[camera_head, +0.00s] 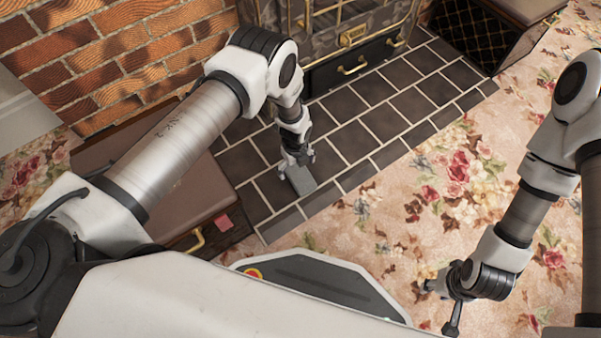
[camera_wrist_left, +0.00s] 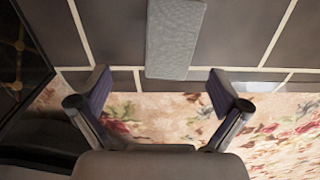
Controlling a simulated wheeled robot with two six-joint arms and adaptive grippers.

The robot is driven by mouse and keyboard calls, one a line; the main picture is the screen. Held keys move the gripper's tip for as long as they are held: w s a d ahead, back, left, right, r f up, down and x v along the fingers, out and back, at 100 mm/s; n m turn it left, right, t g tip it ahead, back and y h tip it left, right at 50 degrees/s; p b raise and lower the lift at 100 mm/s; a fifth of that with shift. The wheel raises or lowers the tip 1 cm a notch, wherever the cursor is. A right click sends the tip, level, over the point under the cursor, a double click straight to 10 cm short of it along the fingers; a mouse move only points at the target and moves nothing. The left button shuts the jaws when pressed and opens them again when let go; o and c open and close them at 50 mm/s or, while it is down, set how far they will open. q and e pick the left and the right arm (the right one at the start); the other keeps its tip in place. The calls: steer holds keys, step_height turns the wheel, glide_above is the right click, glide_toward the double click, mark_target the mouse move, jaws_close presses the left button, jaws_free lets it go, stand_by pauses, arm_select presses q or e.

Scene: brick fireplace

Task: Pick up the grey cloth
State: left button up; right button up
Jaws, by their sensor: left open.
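The grey cloth (camera_head: 301,180) is a small flat rectangle lying on the dark hearth tiles. In the left wrist view the cloth (camera_wrist_left: 174,40) lies ahead of the fingers, near the hearth edge, and runs out of the top of the picture. My left gripper (camera_head: 297,157) points down just over the cloth's far end and hides part of it. In the left wrist view its fingers (camera_wrist_left: 161,88) are wide apart, with nothing between the tips. My right gripper (camera_head: 440,305) hangs low over the carpet at the lower right, apart from the cloth; its finger opening is unclear.
A brown chest (camera_head: 166,197) with a brass handle stands left of the cloth. The fireplace (camera_head: 352,45) stands behind the tiles (camera_head: 378,120). A dark box (camera_head: 480,38) with lattice sides is at the top right. Flowered carpet (camera_head: 400,205) lies open in front of the hearth.

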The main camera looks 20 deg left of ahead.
mark_target(300, 176)
arm_select(q)
steer(key=shift+m, duration=0.4)
steer(key=f+b, duration=0.3)
steer(key=f, duration=0.2)
steer(key=w+d+f+b, duration=0.1)
steer(key=f+b, duration=0.1)
steer(key=f, duration=0.1)
steer(key=shift+f+b, duration=0.2)
steer(key=shift+b, duration=0.1)
steer(key=shift+r, duration=0.2)
steer(key=c, duration=1.2)
